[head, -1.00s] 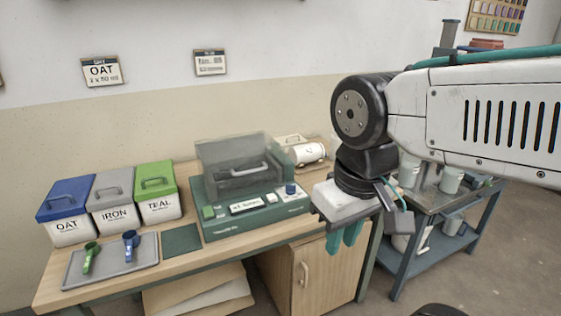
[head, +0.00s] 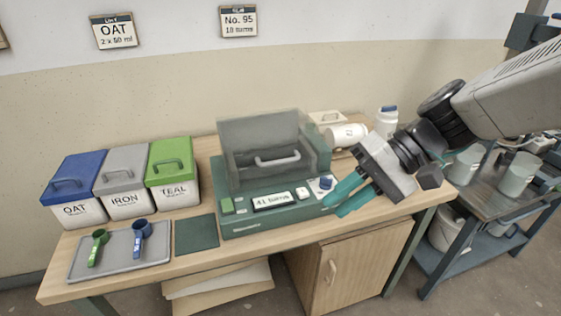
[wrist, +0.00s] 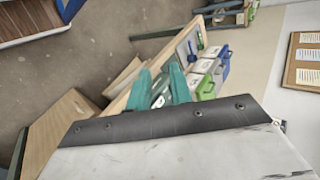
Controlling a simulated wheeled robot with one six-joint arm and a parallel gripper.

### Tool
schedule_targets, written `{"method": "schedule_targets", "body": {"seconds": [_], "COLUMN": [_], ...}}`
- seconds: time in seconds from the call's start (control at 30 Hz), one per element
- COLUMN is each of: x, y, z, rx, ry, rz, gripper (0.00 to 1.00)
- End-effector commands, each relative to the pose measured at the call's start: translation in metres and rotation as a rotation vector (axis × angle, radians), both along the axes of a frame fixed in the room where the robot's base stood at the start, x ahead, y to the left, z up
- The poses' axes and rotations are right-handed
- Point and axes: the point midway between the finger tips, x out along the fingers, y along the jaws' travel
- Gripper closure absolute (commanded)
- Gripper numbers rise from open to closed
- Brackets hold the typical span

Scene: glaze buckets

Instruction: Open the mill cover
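The mill (head: 275,215) is a green machine on the wooden bench, with a display reading "41 turns". Its smoky see-through cover (head: 240,160) is down over the mill, with a grey handle (head: 277,161) on its front. My gripper (head: 342,198) is right of the mill, near its front right corner, with teal fingers apart and nothing seen between them. The fingers also show in the wrist view (wrist: 162,90), pointing along the bench, spread and empty. I cannot tell how far the fingertips are from the mill's body.
Blue, grey and green lidded bins (head: 123,185) stand at the left. A grey tray (head: 118,264) with two scoops lies before them, beside a dark green mat (head: 195,235). A metal cart (head: 490,185) stands right.

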Motion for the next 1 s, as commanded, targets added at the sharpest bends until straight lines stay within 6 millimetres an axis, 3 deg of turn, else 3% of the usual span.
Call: {"method": "schedule_targets", "body": {"seconds": [0.1, 0.2, 0.4, 0.5, 0.73, 1.0], "x": [0.047, 0.091, 0.171, 0.197, 0.223, 0.242], "y": [0.028, 0.043, 0.047, 0.042, 0.039, 0.075], "z": [-0.01, -0.022, -0.062, -0.082, -0.103, -0.108], "rx": [0.21, 0.363, 0.543, 0.577, 0.596, 0.596], "ry": [0.031, 0.027, -0.021, -0.047, -0.08, -0.08], "rz": [-0.086, -0.196, -0.449, -0.551, -0.649, -0.649], "gripper": [0.79, 0.79, 0.79, 0.79, 0.79, 0.79]}}
